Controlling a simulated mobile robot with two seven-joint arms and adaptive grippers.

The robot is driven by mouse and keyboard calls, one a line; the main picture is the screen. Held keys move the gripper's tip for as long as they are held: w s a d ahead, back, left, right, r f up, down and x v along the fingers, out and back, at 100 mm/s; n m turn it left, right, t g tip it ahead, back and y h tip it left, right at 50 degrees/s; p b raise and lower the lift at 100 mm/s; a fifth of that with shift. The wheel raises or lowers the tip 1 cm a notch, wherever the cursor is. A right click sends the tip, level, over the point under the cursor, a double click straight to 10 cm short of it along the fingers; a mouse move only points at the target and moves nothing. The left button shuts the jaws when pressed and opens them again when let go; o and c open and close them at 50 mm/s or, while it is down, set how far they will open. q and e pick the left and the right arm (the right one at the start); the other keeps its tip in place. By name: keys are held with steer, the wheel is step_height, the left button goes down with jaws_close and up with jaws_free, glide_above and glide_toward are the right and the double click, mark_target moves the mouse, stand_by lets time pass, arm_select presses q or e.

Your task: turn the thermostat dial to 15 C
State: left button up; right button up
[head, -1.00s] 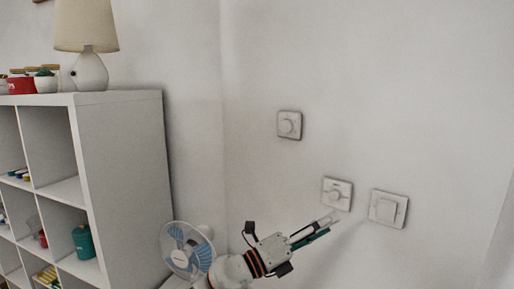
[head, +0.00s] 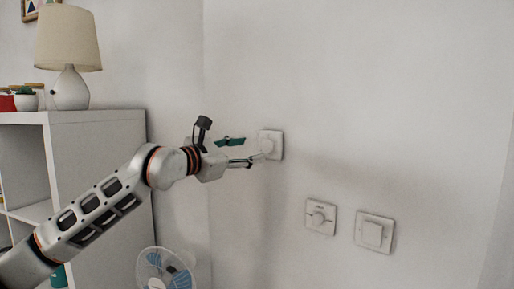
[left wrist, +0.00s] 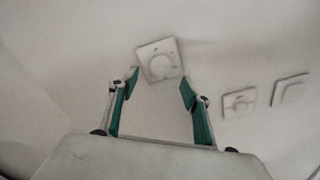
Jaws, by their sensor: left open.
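The thermostat dial (head: 267,145) looks like the round white knob on the upper square wall plate. It also shows in the left wrist view (left wrist: 161,67), with small dark marks around it that are too blurred to read. My left gripper (head: 246,151) is open, its green-padded fingers pointing at this plate from the left. In the left wrist view the fingertips stand on either side of the dial's lower part. My right gripper is not in view.
A second plate with a round knob (head: 320,216) and a flat square switch (head: 375,232) sit lower right on the wall. A white shelf (head: 100,165) with a lamp (head: 68,60) stands left. A fan (head: 163,268) is below my arm. The wall around the plates is clear.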

mark_target(266, 147)
arm_select(q)
steer(key=p+x, duration=0.2)
steer(key=x, duration=0.4)
steer(key=shift+w+d, duration=0.1)
steer(key=shift+d, duration=0.1)
steer(key=c, duration=1.1)
